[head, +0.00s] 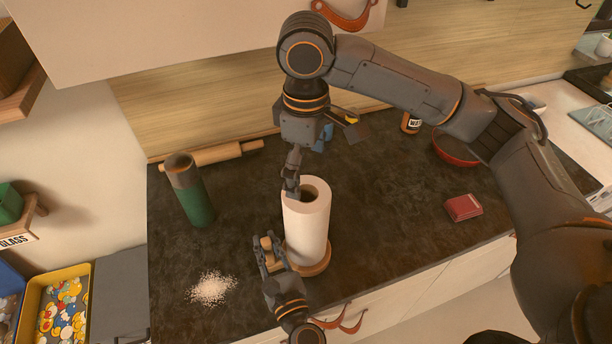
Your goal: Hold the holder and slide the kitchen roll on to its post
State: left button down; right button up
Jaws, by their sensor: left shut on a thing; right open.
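The white kitchen roll (306,228) stands upright over the round wooden base of the holder (319,267), near the counter's front edge. Its dark core hole shows at the top; I cannot make out the post. My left gripper (268,246) is low at the roll's left side, shut on a small wooden part of the holder. My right gripper (291,190) points down at the roll's top left rim, open, with its fingers close to the rim. Whether they touch the roll is unclear. The roll hides most of the base.
A green and grey cylinder (190,190) and a rolling pin (212,154) are at the left. White grains (213,289) lie at the front left. A red box (463,207) and a red bowl (454,148) are at the right. The counter between roll and red box is clear.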

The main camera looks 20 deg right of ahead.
dwell(0.3)
pick_arm(q)
jog(key=c, duration=1.1)
grip_release()
jog(key=shift+c, duration=0.2)
jog(key=s+d, duration=0.1)
jog(key=s, duration=1.1)
